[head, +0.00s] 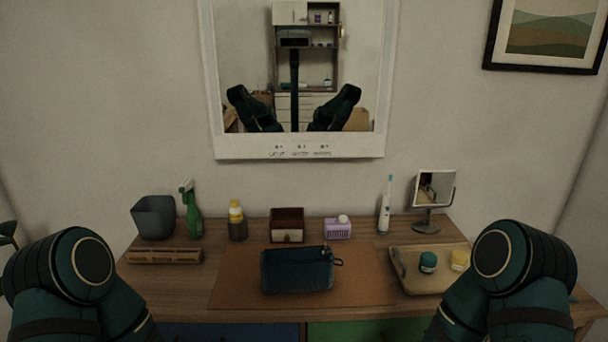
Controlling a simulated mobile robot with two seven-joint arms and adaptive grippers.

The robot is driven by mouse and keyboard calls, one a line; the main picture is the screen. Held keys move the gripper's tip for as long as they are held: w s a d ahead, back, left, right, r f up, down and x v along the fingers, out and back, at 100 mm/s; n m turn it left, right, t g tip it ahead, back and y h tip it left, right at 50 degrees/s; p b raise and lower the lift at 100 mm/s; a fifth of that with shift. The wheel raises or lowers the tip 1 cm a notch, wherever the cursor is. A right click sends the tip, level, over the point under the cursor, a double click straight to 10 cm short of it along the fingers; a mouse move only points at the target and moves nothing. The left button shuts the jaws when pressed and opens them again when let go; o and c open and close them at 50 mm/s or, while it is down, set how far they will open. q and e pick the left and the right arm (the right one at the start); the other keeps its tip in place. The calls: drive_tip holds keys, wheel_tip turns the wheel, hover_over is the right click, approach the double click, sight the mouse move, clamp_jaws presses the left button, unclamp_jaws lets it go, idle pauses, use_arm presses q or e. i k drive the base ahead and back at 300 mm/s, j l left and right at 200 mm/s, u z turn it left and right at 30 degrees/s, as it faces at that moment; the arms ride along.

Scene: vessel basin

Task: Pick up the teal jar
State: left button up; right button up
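The teal jar (428,263) is small and round. It stands upright on a tan tray (408,279) at the right side of the wooden table. A yellow jar (459,260) stands beside it on the right, on the same tray. My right arm is at the lower right, in front of the tray's right part. My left arm is at the lower left. Neither gripper shows in the head view; only dark green arm links are visible.
A dark blue pouch (297,271) lies on a brown mat (235,288) left of the tray. A small stand mirror (434,190) and a toothbrush (385,208) stand behind the tray. A wooden box (287,226), bottles and a grey bin (154,218) line the back.

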sight(428, 260)
drive_tip(key=i+l, duration=0.1)
drive_tip(key=l, duration=0.85)
drive_tip(key=i+l+z, duration=0.1)
drive_tip(key=l, duration=0.35)
drive_tip(key=i+l, duration=0.1)
drive_tip(key=l, duration=0.4)
drive_tip(key=i+l, duration=0.1)
drive_tip(key=l, duration=0.35)
